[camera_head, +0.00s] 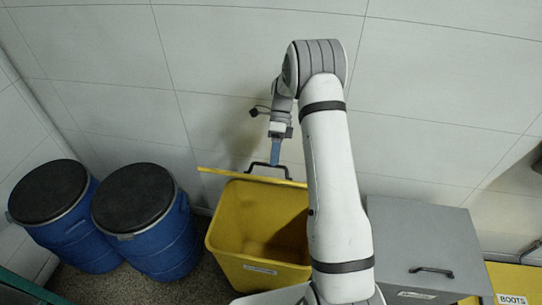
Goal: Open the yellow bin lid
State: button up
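The yellow bin (225,232) stands against the wall at the middle, with its inside showing. Its yellow lid (225,172) is swung up at the back and seen nearly edge-on. A dark handle (270,167) is on the lid. My gripper (275,160) reaches down from above, its bluish fingers at the lid's handle. I cannot tell whether the fingers are closed on the handle or only touch it. My arm covers the right side of the bin and lid.
Two blue drums (158,240) with dark tops stand at the left. A grey lidded box (415,235) with a black handle stands at the right. A yellow container labelled BOOTS (512,282) is at the far right. The wall is close behind the bin.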

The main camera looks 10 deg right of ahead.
notch_tip(320, 180, up, 10)
jog(key=shift+b, duration=0.35)
dwell(0.4)
